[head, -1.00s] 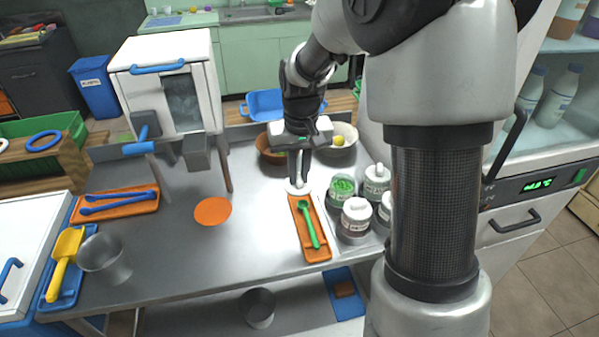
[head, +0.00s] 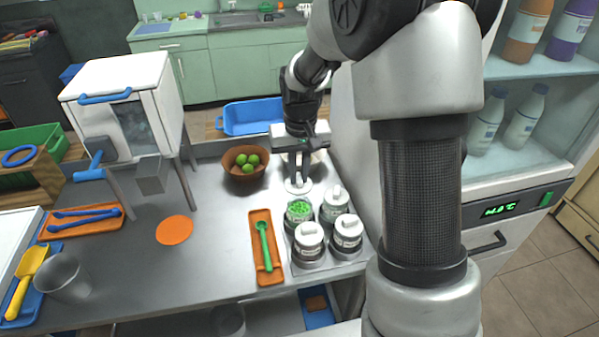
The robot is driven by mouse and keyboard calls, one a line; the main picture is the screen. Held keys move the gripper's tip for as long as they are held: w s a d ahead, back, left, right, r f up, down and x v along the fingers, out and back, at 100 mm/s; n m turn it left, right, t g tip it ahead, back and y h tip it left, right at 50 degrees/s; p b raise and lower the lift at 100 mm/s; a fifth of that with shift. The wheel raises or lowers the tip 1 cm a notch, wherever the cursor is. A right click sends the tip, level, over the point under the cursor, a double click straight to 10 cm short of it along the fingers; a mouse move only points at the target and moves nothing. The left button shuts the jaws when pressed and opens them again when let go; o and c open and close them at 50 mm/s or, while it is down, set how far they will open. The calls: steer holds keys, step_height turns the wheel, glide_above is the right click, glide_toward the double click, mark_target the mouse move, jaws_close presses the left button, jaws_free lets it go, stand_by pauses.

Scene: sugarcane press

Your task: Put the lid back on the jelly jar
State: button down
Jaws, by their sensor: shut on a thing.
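The open jelly jar (head: 299,211) stands at the back left of a group of jars, with green contents showing at its mouth. My gripper (head: 298,181) is shut on the white lid (head: 298,187), holding it by its knob. In the picture the lid is just above the jar's mouth, at its far side. The green contents show below the lid's near edge. The lid is not seated on the jar. I cannot tell the exact height gap between them.
Lidded white jars (head: 346,229) stand close beside and in front of the open jar in a grey holder (head: 328,262). An orange tray (head: 265,275) with a green spoon (head: 264,245) lies to the left. A brown bowl (head: 246,178) of green fruit stands behind left.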

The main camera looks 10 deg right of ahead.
steer(key=shift+d, duration=0.15)
steer(key=shift+f+b, duration=2.25)
steer(key=shift+f, duration=0.95)
steer(key=shift+f, duration=0.15)
steer(key=c, duration=1.2)
jaws_free()
steer(key=shift+r+p, duration=2.45)
steer(key=shift+r, duration=1.1)
